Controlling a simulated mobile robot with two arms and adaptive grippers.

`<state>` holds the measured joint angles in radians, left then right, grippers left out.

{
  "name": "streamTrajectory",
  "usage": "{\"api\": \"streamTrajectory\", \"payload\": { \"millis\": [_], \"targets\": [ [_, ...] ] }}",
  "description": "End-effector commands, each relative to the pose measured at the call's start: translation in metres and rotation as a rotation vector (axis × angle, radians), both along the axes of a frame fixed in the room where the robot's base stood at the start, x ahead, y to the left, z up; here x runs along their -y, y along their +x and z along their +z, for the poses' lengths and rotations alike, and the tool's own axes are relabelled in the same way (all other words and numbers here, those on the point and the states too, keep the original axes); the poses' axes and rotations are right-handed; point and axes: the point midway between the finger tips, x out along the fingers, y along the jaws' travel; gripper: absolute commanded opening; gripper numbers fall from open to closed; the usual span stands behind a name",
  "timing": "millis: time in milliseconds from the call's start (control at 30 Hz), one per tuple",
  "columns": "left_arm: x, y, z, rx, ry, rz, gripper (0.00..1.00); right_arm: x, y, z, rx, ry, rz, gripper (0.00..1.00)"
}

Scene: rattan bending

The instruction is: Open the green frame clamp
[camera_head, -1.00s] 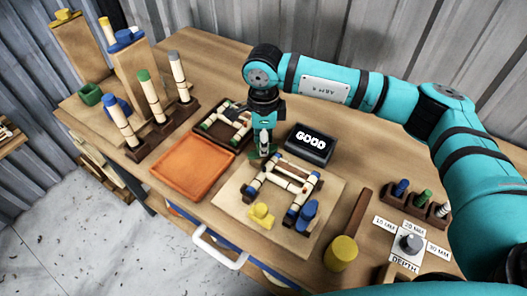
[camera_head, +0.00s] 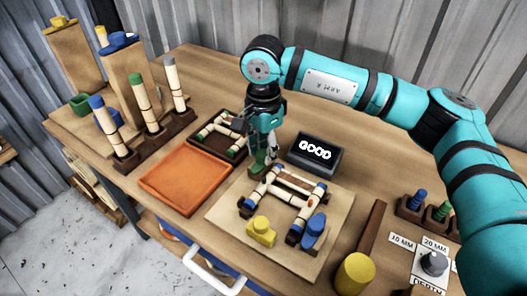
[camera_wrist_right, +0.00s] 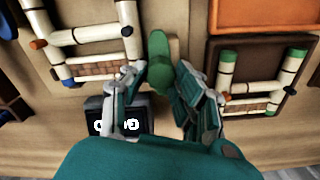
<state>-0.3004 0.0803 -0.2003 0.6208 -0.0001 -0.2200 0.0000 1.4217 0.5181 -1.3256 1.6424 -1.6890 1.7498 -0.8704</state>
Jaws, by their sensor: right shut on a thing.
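The green frame clamp (camera_wrist_right: 161,62) stands at the far left corner of the rattan frame in the head view (camera_head: 258,168). My right gripper (camera_head: 262,152) reaches down onto it from above, and its fingers hide part of it. In the right wrist view the fingers of this gripper (camera_wrist_right: 158,88) are on both sides of the clamp's green body, shut on it. The rattan frame (camera_head: 289,213) lies on a light wooden board (camera_head: 228,213), with a blue clamp (camera_head: 314,229) and a yellow clamp (camera_head: 261,231) near it. My left gripper is not in view.
An orange tray (camera_head: 185,181) and a dark tray with rattan pieces (camera_head: 208,150) lie to the left. A yellow-headed mallet (camera_head: 354,273) and a depth dial (camera_head: 434,263) are at the right.

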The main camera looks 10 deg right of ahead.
Motion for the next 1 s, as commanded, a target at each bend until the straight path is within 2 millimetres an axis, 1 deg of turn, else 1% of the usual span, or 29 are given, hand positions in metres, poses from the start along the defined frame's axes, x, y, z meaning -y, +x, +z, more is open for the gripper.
{"api": "streamTrajectory", "payload": {
  "millis": [400,433,500,600,867,967,1000],
  "targets": [
    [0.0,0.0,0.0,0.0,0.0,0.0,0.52,0.0,0.001,0.002,0.005,0.002,0.007,0.0],
    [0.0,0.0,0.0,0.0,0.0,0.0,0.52,0.0,0.001,0.002,0.005,0.002,0.007,0.31],
    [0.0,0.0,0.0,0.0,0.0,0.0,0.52,0.0,0.001,0.002,0.005,0.002,0.007,0.41],
    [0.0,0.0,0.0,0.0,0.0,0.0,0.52,0.0,0.001,0.001,0.003,0.001,0.007,0.52],
    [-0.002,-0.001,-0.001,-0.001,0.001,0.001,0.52,0.0,0.0,0.002,0.002,0.001,0.006,0.52],
    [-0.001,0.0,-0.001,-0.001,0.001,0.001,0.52,0.0,0.001,0.009,0.003,0.001,0.006,0.52],
    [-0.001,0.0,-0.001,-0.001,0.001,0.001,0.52,0.0,0.001,0.014,0.003,0.0,0.006,0.52]
  ]
}}
